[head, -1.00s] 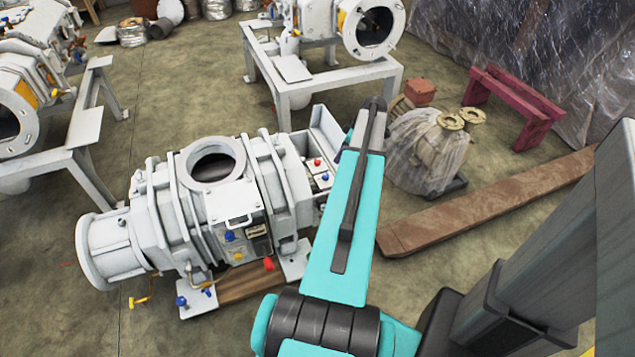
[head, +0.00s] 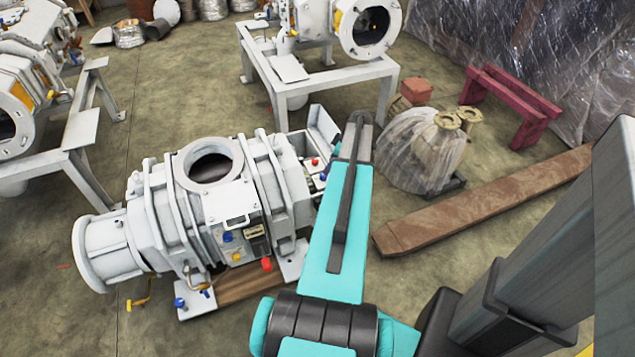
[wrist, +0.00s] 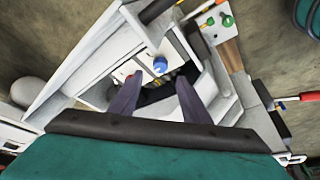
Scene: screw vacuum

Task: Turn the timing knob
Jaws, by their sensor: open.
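A white screw vacuum pump (head: 205,200) rests on the floor, with an open control box at its right end. A blue knob (wrist: 160,66) stands out from the box's panel in the wrist view. It also shows in the head view (head: 323,177), near a red button (head: 315,162). I cannot tell from labels which one is the timing knob. My gripper (wrist: 158,92) is open and empty, and the blue knob appears beyond the gap between its fingers, apart from them. In the head view my arm hides the gripper.
The box's raised white walls (wrist: 90,65) surround the panel closely. Blue, yellow and red knobs (head: 266,264) sit on the pump's front. A plastic-wrapped part (head: 415,155) and a wooden beam (head: 480,205) lie to the right. Other pumps stand on white frames (head: 320,78) behind.

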